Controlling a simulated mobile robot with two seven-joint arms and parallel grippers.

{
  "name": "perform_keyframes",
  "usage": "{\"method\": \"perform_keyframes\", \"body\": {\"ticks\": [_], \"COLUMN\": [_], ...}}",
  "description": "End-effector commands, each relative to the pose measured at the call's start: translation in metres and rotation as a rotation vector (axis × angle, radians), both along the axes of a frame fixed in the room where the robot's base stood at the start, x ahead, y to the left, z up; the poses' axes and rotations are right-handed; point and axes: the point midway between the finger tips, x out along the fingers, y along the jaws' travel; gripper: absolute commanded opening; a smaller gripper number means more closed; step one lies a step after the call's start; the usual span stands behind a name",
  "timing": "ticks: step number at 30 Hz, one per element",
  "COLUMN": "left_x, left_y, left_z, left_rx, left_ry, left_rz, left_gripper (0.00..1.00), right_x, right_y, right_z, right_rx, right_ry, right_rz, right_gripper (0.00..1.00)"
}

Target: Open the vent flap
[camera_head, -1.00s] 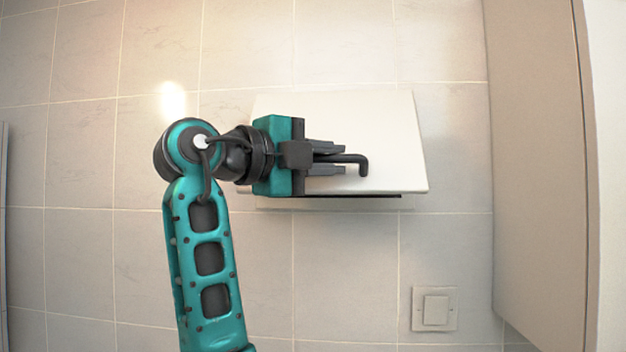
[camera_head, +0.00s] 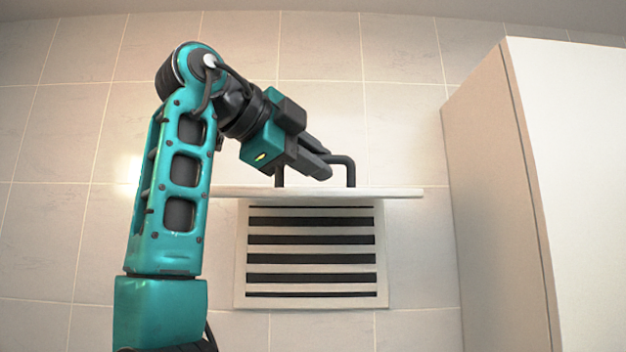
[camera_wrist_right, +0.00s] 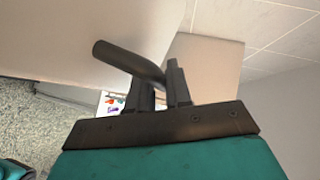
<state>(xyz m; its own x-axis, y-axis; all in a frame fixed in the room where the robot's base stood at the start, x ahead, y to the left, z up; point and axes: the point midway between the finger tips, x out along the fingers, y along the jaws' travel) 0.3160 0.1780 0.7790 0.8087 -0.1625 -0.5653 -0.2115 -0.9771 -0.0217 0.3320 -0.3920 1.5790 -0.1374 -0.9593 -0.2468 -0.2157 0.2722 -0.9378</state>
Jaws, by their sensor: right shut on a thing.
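The vent flap (camera_head: 400,192) is a white panel, swung up and seen nearly edge-on, standing out about level from the top of the vent. Below it the vent grille (camera_head: 312,260) with its dark slots is uncovered. A dark bar handle (camera_head: 349,168) is on the flap's upper face. My right gripper (camera_head: 320,165) is above the flap, shut on the handle. In the right wrist view the handle (camera_wrist_right: 120,56) passes between the fingers (camera_wrist_right: 160,85), beside the pale flap face (camera_wrist_right: 60,35). My left gripper is not in view.
A tall cabinet (camera_head: 500,210) with a beige side and white front stands to the right of the vent, with a gap of tiled wall between. The tiled wall (camera_head: 60,230) is clear at the left.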

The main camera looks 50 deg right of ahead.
Motion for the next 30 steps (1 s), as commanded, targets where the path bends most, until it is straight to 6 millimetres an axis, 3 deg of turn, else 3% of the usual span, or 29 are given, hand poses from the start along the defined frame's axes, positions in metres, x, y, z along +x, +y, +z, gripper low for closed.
{"method": "perform_keyframes", "body": {"ticks": [12,28,29,30], "left_x": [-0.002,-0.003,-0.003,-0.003], "left_y": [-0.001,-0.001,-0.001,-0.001], "left_z": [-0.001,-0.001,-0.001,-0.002], "left_rx": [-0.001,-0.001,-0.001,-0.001], "left_ry": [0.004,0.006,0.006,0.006], "left_rz": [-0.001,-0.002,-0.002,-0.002], "left_gripper": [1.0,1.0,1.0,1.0], "right_x": [0.002,0.003,0.003,0.003], "right_y": [-0.003,-0.004,-0.004,-0.004], "right_z": [0.023,0.026,0.026,0.025], "right_rx": [0.098,0.11,0.11,0.11], "right_ry": [0.079,0.089,0.089,0.089], "right_rz": [0.0,-0.001,-0.001,-0.002], "right_gripper": [0.0,0.0,0.2,0.24]}}
